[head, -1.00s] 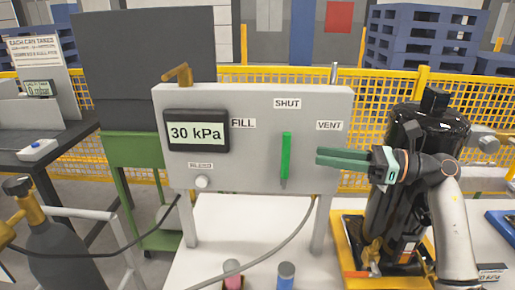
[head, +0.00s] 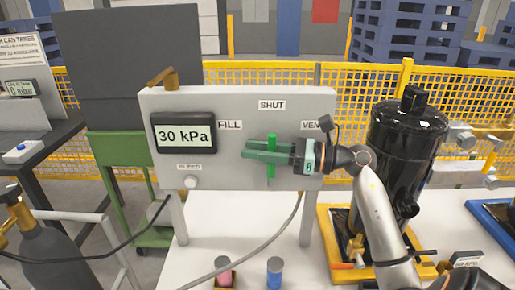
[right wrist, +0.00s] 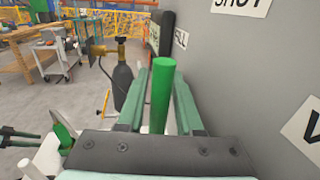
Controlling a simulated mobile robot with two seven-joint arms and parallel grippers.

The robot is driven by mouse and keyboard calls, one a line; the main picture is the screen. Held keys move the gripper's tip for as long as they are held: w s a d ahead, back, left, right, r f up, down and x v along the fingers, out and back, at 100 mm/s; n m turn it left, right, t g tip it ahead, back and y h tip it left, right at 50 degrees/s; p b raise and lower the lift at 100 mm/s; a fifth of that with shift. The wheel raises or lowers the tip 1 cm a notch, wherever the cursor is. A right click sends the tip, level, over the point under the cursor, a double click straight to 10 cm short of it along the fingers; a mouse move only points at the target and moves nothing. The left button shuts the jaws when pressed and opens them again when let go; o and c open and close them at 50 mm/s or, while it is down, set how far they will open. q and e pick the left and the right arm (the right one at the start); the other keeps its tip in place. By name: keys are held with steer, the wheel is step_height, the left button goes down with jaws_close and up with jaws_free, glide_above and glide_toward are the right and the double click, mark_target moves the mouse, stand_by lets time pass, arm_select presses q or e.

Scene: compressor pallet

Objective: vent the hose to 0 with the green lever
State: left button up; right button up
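The grey control box (head: 225,110) stands ahead, with its display reading 30 kPa. Its green lever (head: 271,171) points straight up and down below the SHUT label (head: 272,105), between the FILL label (head: 230,125) and the partly covered VENT label (head: 312,126). My right gripper (head: 267,150) reaches in from the right across the lever. In the right wrist view the lever (right wrist: 162,95) stands between the two fingers, which look parted around it, without a clear grip. My left gripper is outside the head view; dark prongs at the left of the wrist view may be it.
A black tank (head: 405,150) stands in a yellow tray right of the box, close to my right arm. A grey hose (head: 262,246) hangs below the box. A gas bottle (head: 50,255) is at left.

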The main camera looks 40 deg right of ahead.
steer(key=shift+c, duration=0.4)
jaws_close()
stand_by(0.9)
